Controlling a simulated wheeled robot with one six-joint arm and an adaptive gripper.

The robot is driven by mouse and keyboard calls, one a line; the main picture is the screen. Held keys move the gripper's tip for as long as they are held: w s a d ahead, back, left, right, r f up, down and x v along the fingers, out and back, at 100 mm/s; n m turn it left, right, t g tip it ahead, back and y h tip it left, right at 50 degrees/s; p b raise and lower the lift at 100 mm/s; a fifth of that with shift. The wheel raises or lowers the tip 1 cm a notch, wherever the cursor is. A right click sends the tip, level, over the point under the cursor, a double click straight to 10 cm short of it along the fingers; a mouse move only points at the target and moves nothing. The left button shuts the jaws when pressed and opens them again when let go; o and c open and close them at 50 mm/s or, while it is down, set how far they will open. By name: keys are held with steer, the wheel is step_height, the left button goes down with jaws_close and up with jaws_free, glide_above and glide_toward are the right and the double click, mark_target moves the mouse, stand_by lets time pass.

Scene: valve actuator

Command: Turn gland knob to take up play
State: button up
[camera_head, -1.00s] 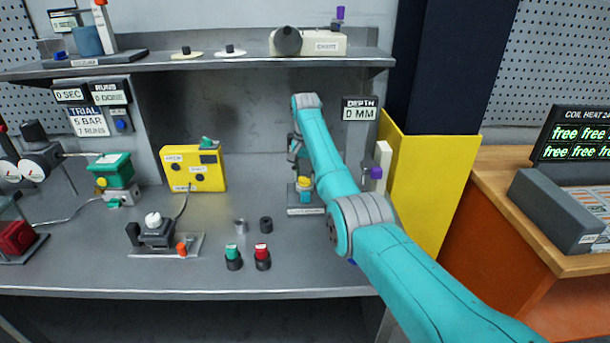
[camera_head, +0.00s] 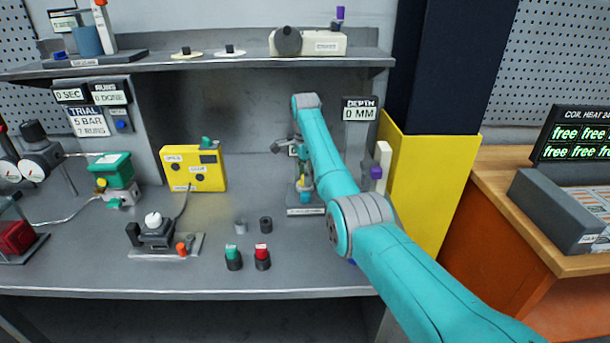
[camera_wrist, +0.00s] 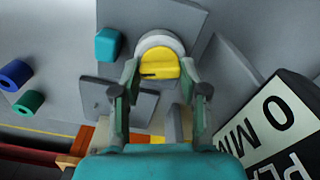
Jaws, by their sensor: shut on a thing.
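The yellow knob (camera_wrist: 159,64), which I take to be the gland knob, sits on a round pale collar (camera_wrist: 160,42) in the wrist view. It has a dark mark near its lower left edge. My gripper (camera_wrist: 157,72) is shut on the knob, with one finger on each side. In the head view my gripper (camera_head: 302,168) points down over a small labelled stand (camera_head: 305,211) at the back of the bench.
A DEPTH sign reading 0 MM (camera_head: 360,109) stands close to the right of my wrist. A teal block (camera_wrist: 108,44) lies beside the knob. A yellow box (camera_head: 194,168) and red and green buttons (camera_head: 262,258) stand to the left.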

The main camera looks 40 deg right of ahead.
steer(key=shift+m, duration=0.6)
steer(key=o, duration=1.1)
steer(key=shift+o, duration=0.2)
steer(key=shift+r, duration=0.1)
step_height(320, 180, up, 12)
steer(key=shift+f, duration=0.2)
